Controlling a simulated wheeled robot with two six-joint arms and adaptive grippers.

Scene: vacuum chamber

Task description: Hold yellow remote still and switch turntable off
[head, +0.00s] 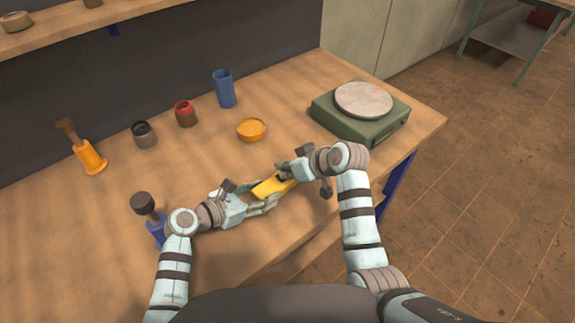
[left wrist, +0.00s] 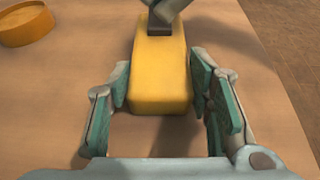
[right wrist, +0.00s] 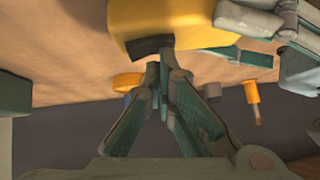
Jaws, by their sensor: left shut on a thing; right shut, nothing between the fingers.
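The yellow remote (head: 270,188) is near the front edge of the wooden bench. My left gripper (left wrist: 160,82) is shut on it, one finger along each long side. My right gripper (head: 287,175) is shut and empty, with its fingertips at the remote's far end. In the right wrist view, the closed tips (right wrist: 160,74) are close to a dark block (right wrist: 152,46) on the remote; whether they touch it I cannot tell. The turntable, with a pale round plate (head: 363,99) on a green base (head: 343,124), stands at the bench's right end. Whether it spins does not show.
A red-topped jar (head: 185,114), a dark jar (head: 144,135) and an orange-handled tool (head: 89,157) are farther left. A blue-handled tool (head: 156,229) stands beside my left arm.

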